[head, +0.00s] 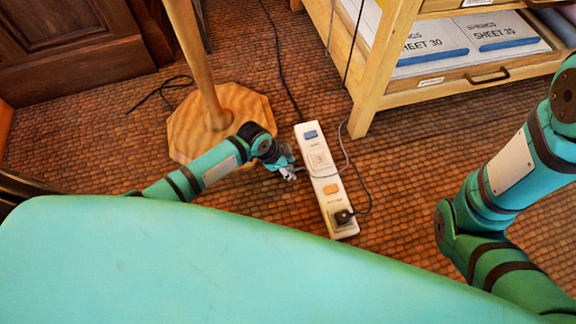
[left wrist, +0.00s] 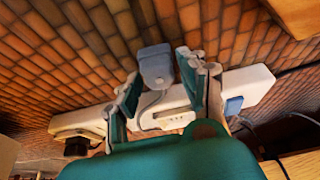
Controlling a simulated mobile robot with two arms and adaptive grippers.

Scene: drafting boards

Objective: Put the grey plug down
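The grey plug (left wrist: 155,64) shows in the left wrist view, at and just beyond the fingertips of my left gripper (left wrist: 160,66). The fingers stand apart on either side of it, with narrow gaps visible. Its thin grey cord runs back between the fingers. I cannot tell whether the plug touches the floor. In the head view my left gripper (head: 288,170) is low, just left of the white power strip (head: 322,168), and the plug is not clear there. The strip also shows behind the fingers in the left wrist view (left wrist: 258,84). My right gripper is out of view.
A black plug (head: 343,216) sits in the strip's near end. A wooden stand base (head: 232,104) is at left, a drawer cabinet (head: 361,118) at back right. Cords cross the tiled floor.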

